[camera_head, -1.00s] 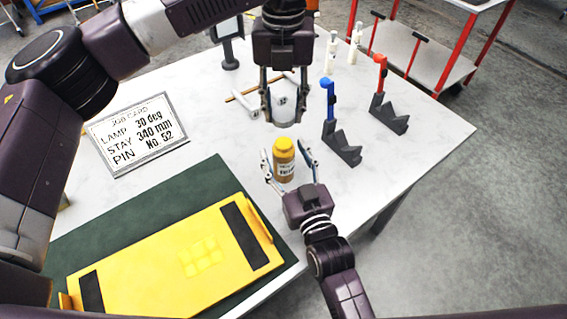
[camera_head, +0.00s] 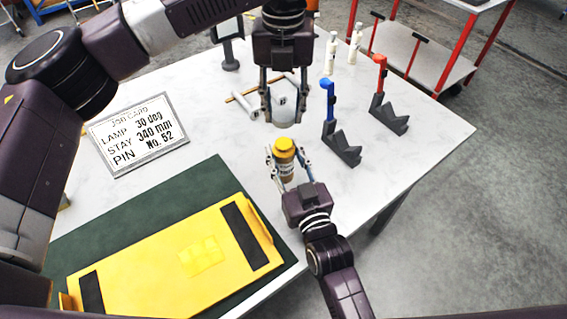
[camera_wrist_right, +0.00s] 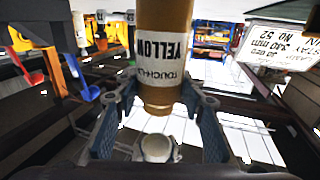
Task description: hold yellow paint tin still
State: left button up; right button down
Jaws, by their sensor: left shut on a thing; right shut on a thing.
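The yellow paint tin (camera_head: 284,147) has a yellow cap and a pale label, and stands near the middle of the white table. My right gripper (camera_head: 289,172) is shut on it, one finger on each side. In the right wrist view the tin (camera_wrist_right: 163,28) is between the fingers, and its label reads YELLOW upside down. My left gripper (camera_head: 283,112) is above the tin in the head view, shut on a pale grey rounded thing (camera_head: 286,117) that its fingers partly hide.
A blue-topped stand (camera_head: 342,150) and a red-topped stand (camera_head: 388,115) are to the right. A job card (camera_head: 138,134) lies left. A yellow panel (camera_head: 170,262) lies on a green mat (camera_head: 180,195). Two white bottles (camera_head: 354,45) stand behind. The table's right end is clear.

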pick_arm(q)
send_over(284, 143)
jog(key=shift+f, duration=2.5)
jog(key=shift+f, duration=0.85)
jog(key=shift+f, duration=0.6)
jog(key=m, duration=0.4)
jog(key=shift+m, duration=0.3)
jog(key=m, duration=0.5)
jog(key=shift+m, duration=0.4)
